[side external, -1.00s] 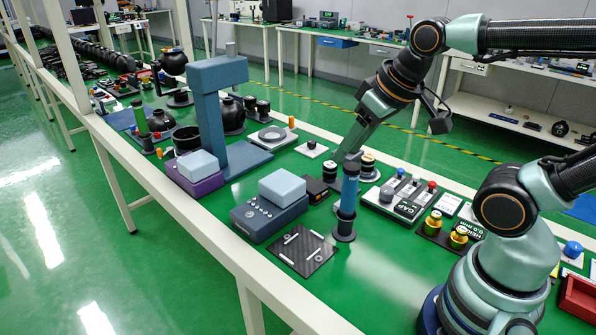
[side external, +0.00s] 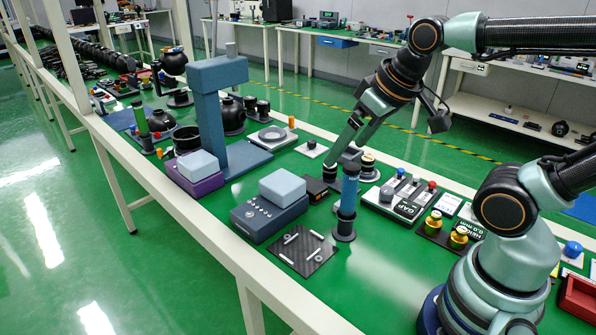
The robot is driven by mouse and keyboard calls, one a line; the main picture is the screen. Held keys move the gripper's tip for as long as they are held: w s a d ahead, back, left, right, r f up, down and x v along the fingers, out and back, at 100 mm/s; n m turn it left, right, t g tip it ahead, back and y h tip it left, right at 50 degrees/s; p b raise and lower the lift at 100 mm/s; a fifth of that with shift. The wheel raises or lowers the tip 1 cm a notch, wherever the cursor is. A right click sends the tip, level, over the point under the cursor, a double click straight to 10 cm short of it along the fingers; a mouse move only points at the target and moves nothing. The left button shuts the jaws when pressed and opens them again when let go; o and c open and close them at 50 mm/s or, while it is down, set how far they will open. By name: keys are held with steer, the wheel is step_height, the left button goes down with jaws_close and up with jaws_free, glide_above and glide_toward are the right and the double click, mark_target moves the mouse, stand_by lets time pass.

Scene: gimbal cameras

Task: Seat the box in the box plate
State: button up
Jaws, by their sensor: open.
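Two light grey-blue boxes show. One box (side external: 283,187) rests on a dark blue base with several round buttons (side external: 262,224); the other box (side external: 197,164) rests on a purple base (side external: 190,185). A flat black plate (side external: 303,252) with small white bars lies in front. I cannot tell which box or plate the task names. My gripper (side external: 343,158) is open and points down behind the blue-topped post, over small dark round parts. No box is between its fingers, as far as I can see; the fingertips are partly hidden.
A blue-topped post (side external: 347,205) stands close in front of my gripper. A tall blue column (side external: 210,115) stands to the left.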

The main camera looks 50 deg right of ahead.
steer(key=g, duration=0.6)
glide_above(310, 184)
step_height(310, 184, down, 13)
steer(key=shift+m, duration=0.4)
step_height(310, 184, down, 11)
steer(key=shift+f, duration=0.15)
steer(key=shift+f, duration=0.2)
steer(key=c, duration=1.5)
